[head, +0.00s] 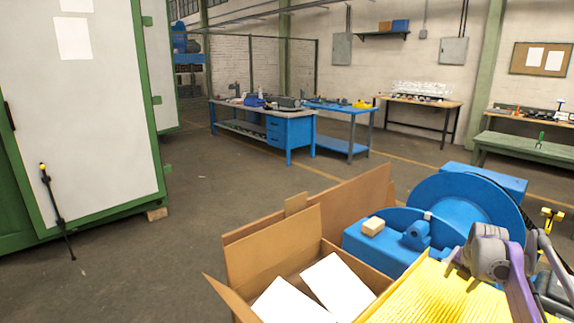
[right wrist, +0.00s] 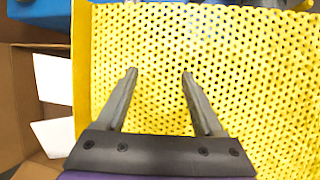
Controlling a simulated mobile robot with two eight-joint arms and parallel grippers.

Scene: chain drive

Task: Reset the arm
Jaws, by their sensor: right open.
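My right gripper (right wrist: 160,72) is open and empty in the right wrist view. Its two grey fingers are apart over a yellow perforated panel (right wrist: 235,60). I cannot tell whether the fingertips touch the panel. In the head view my right arm comes in at the lower right, with grey and purple links above the yellow panel (head: 425,292). Behind the panel stands the blue chain drive machine (head: 465,200) with a large round blue part. A small tan block (head: 373,226) sits on its blue housing. My left gripper is in neither view.
An open cardboard box (head: 275,250) with white sheets (head: 338,287) inside stands left of the yellow panel. A white and green cabinet (head: 85,110) is at the left. A blue workbench (head: 290,130) stands farther back. The floor between them is mostly clear.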

